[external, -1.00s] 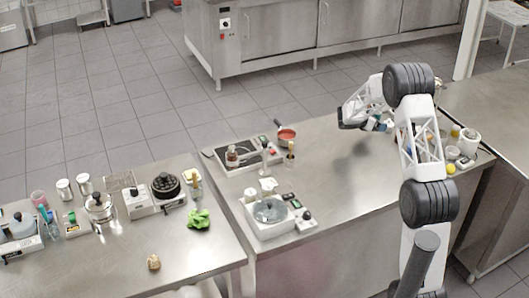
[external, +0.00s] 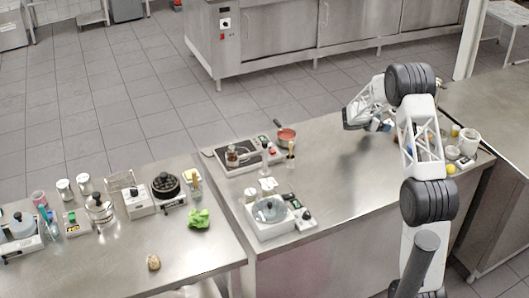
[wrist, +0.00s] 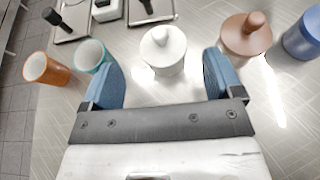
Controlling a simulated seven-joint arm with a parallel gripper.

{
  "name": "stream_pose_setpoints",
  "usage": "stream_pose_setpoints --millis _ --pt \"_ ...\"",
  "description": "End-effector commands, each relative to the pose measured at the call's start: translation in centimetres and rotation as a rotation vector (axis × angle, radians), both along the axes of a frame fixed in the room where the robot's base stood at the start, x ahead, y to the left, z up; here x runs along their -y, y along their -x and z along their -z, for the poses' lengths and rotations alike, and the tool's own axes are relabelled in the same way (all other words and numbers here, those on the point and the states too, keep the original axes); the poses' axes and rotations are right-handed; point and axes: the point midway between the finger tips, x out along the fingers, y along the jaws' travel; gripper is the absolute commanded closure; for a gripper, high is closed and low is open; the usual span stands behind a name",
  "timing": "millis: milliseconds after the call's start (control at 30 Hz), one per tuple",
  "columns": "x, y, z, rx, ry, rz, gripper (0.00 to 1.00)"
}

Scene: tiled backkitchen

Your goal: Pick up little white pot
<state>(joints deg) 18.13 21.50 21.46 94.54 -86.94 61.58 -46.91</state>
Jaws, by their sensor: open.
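The little white pot (wrist: 163,50), with a rounded lid and knob, stands upright on the steel counter in the wrist view. It is ahead of my gripper (wrist: 160,76), roughly centred between the two blue fingers. The fingers are open and wide apart, with nothing between their pads that I can see held. In the external view my gripper (external: 366,122) is over the far part of the right counter. My arm hides much of the area around it there, and I cannot pick out the white pot with certainty.
In the wrist view a brown pot (wrist: 246,36) stands close to the right finger, with a blue pot (wrist: 303,36) beyond. A teal cup (wrist: 92,56) is close to the left finger; an orange cup (wrist: 46,68) is further left. Black-handled items (wrist: 70,22) lie behind.

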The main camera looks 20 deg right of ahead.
Motion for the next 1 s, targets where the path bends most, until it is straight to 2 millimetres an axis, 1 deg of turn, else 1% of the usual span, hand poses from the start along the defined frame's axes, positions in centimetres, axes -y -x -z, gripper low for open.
stream_pose_setpoints --millis 167,400,600,1000 --pt "0.7 0.1 0.3 0.0 -0.001 0.001 0.14" --pt "3.1 0.4 1.2 0.0 0.0 0.002 0.14" --pt "4.6 0.3 1.8 0.0 0.0 0.0 0.14" --pt "4.8 0.4 1.9 0.0 0.0 -0.001 0.14"
